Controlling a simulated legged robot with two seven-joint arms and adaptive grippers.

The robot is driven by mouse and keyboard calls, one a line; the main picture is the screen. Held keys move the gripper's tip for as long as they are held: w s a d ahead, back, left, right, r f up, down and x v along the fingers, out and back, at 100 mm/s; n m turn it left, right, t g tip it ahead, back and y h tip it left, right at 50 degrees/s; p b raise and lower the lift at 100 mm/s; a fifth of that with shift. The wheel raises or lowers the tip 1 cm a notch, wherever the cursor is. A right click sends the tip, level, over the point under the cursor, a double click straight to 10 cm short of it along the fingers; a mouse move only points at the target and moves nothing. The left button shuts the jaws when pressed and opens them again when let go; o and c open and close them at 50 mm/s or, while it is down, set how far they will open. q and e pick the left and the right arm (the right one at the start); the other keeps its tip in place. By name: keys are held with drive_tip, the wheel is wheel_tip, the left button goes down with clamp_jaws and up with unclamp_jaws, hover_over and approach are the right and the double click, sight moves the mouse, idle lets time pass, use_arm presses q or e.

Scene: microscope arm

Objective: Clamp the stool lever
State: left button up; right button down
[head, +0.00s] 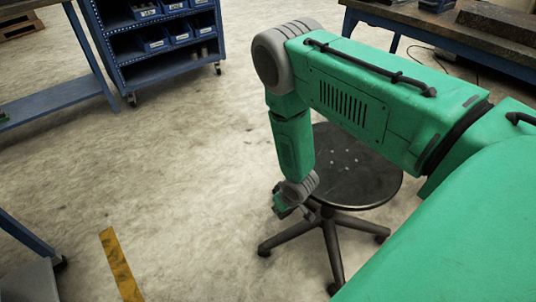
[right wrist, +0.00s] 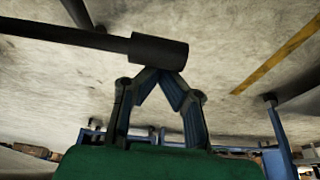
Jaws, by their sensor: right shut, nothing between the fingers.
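The stool has a round black seat (head: 362,180) and a dark base with spreading legs, and stands on the floor, partly hidden behind my right arm. In the right wrist view the stool lever (right wrist: 160,50) is a thin dark rod with a thicker black cylindrical grip at its end. My right gripper (right wrist: 172,74) is shut and empty, its blue-grey fingertips meeting right at the edge of the grip; I cannot tell whether they touch it. In the head view this gripper (head: 283,208) is beside the stool, left of and below the seat edge. My left gripper is not in view.
A blue shelf cart (head: 165,50) with bins stands at the back left. A workbench (head: 455,25) is at the back right, and blue table legs show at the left. A yellow floor stripe (head: 121,265) lies front left. The floor between is clear.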

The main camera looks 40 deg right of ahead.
use_arm(q)
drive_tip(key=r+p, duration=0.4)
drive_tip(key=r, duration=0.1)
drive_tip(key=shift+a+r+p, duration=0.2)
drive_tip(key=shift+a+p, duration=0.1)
drive_tip(key=shift+p, duration=0.1)
use_arm(e)
drive_tip(key=s+d+n+y, duration=0.1)
drive_tip(key=s+n, duration=0.4)
drive_tip(key=s, duration=0.7)
drive_tip(key=shift+s+d+n+y, duration=0.2)
drive_tip(key=shift+n+y, duration=0.2)
drive_tip(key=shift+s+d+r, duration=0.1)
